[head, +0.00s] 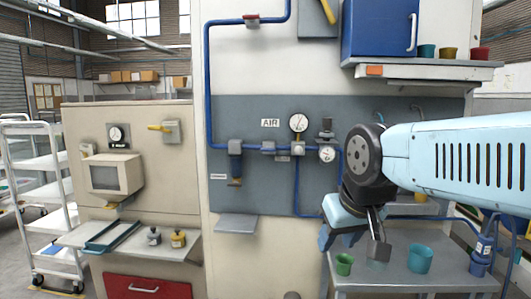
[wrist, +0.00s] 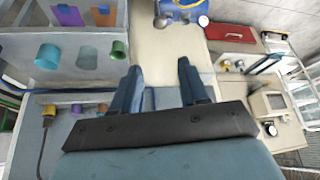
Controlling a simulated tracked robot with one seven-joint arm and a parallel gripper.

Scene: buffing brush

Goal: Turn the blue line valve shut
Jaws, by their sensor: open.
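The blue pipe (head: 209,75) runs down the wall and across the grey AIR panel (head: 270,190) in the head view. A small red handle (head: 251,19) sits on its upper horizontal run, apparently a valve handle lying along the pipe. A blue-grey fitting with a yellowish lower end (head: 235,160) hangs from the pipe at the panel's left. My gripper (head: 350,246) is open and empty at the lower right, in front of the bench and well below the red handle. In the wrist view its two blue fingers (wrist: 160,88) are spread apart with nothing between them. No pipe valve is clear there.
A round gauge (head: 298,123) and regulators are on the panel. A shelf (head: 425,70) holds a blue cabinet (head: 378,28) and cups. A bench below carries a green cup (head: 344,264) and a teal cup (head: 419,258). A monitor cabinet (head: 150,210) stands left, a white cart (head: 50,165) further left.

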